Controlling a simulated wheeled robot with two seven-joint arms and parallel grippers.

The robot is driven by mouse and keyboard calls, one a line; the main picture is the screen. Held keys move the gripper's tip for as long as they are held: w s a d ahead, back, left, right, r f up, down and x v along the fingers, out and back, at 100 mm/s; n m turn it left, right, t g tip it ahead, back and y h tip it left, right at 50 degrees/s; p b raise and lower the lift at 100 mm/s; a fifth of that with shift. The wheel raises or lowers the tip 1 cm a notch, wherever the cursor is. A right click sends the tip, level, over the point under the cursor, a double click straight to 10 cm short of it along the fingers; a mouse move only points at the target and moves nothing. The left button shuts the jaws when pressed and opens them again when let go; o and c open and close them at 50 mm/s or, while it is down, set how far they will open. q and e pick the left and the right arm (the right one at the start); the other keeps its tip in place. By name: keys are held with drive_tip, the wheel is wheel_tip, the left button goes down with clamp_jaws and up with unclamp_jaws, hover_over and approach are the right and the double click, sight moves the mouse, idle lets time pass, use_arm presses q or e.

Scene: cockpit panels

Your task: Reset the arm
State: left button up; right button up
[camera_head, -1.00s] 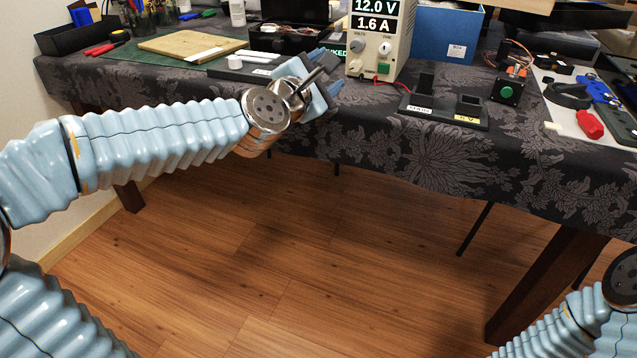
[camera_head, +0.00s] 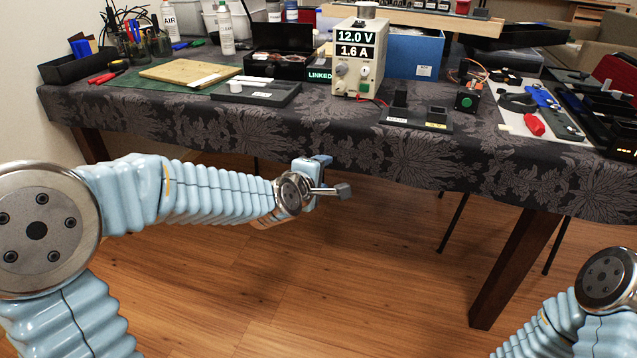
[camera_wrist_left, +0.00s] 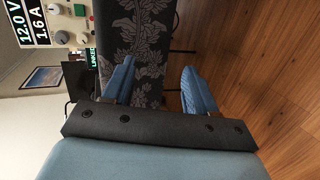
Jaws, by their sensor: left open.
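My left gripper (camera_head: 328,178) hangs in front of the table's front edge, below the height of the tabletop. In the left wrist view its two blue fingers (camera_wrist_left: 155,88) stand apart with nothing between them. Behind them I see the patterned tablecloth and the wooden floor. My left arm reaches in from the left of the head view. My right arm shows only in part at the lower right, and its gripper is out of the frame.
A table with a dark floral cloth (camera_head: 300,125) spans the view. On it stand a power supply (camera_head: 358,60) reading 12.0 V and 1.6 A, a black stand (camera_head: 416,118), a wooden board (camera_head: 190,72) and a blue box (camera_head: 415,55). The floor (camera_head: 330,270) in front is clear.

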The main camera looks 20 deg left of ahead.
use_arm(q)
wheel_tip(320, 180, down, 2)
drive_tip(key=shift+s+d+m+g, duration=0.1)
drive_tip(key=shift+s+m+g, duration=0.05)
drive_tip(key=shift+m+g, duration=0.2)
use_arm(e)
drive_tip(key=shift+s+r, duration=0.1)
drive_tip(key=shift+r, duration=0.05)
use_arm(q)
drive_tip(key=s+f+m+g+p, duration=0.1)
drive_tip(key=s+f+m+g, duration=0.3)
drive_tip(key=f, duration=0.9)
drive_tip(key=s+f+m+g, duration=0.35)
drive_tip(key=s+f, duration=0.25)
drive_tip(key=f, duration=0.7)
drive_tip(key=s+d+f+m+g+h, duration=0.1)
drive_tip(key=s+d+f+m+g, duration=0.1)
drive_tip(key=s+f, duration=0.4)
drive_tip(key=s+d+f+m+g+h, duration=0.1)
drive_tip(key=s+f+m, duration=0.3)
drive_tip(key=s, duration=0.7)
wheel_tip(320, 180, down, 2)
drive_tip(key=shift+s+d+f+g+p, duration=0.2)
drive_tip(key=shift+d+g+p, duration=0.25)
drive_tip(key=shift+d+g, duration=0.4)
use_arm(e)
drive_tip(key=shift+s+a+r, duration=0.25)
drive_tip(key=shift+a+r, duration=0.35)
drive_tip(key=shift+r, duration=0.2)
